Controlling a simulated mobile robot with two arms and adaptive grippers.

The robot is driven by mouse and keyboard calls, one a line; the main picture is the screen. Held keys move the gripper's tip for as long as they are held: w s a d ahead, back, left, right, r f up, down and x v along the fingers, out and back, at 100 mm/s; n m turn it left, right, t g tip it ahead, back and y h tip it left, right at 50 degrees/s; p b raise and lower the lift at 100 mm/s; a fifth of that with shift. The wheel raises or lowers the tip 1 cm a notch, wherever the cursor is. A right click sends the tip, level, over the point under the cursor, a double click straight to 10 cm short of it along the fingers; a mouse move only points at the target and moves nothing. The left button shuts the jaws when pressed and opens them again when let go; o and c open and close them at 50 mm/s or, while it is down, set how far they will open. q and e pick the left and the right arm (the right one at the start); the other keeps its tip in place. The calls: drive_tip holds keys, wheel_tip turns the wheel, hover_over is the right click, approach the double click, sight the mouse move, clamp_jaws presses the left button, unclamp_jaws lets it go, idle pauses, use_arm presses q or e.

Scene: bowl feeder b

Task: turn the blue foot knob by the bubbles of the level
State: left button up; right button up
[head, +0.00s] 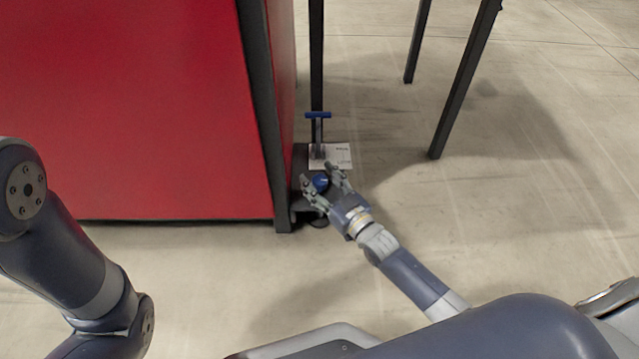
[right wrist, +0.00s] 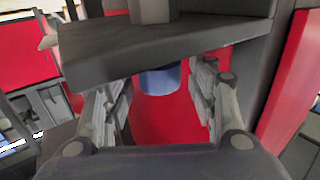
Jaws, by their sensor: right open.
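The blue foot knob (head: 320,183) is low beside the black corner post of the red cabinet. My right gripper (head: 319,177) is open, with its fingers on either side of the knob. In the right wrist view the knob (right wrist: 160,80) shows under a dark plate (right wrist: 165,48), between the two spread fingers (right wrist: 163,88). A gap shows on each side of the knob there, and I cannot tell whether any finger touches it. I cannot make out the level or its bubbles in either view. My left gripper is outside the views; only my left arm shows.
The red cabinet (head: 130,110) fills the left. A blue T-handle (head: 318,115) on a dark stem and a white card (head: 338,155) are just behind the knob. Thin black legs (head: 465,80) stand at the back right. The floor (head: 540,200) to the right is clear.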

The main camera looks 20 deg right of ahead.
drive_tip(key=shift+w, duration=0.15)
drive_tip(key=c, duration=1.1)
drive_tip(key=shift+r+n+y, duration=0.15)
drive_tip(key=shift+n+y, duration=0.15)
drive_tip(key=shift+y, duration=0.1)
drive_tip(key=shift+n+g+y, duration=0.7)
drive_tip(key=shift+n+y, duration=0.1)
drive_tip(key=shift+y, duration=0.4)
drive_tip(key=shift+a, duration=0.1)
drive_tip(key=o, duration=1.1)
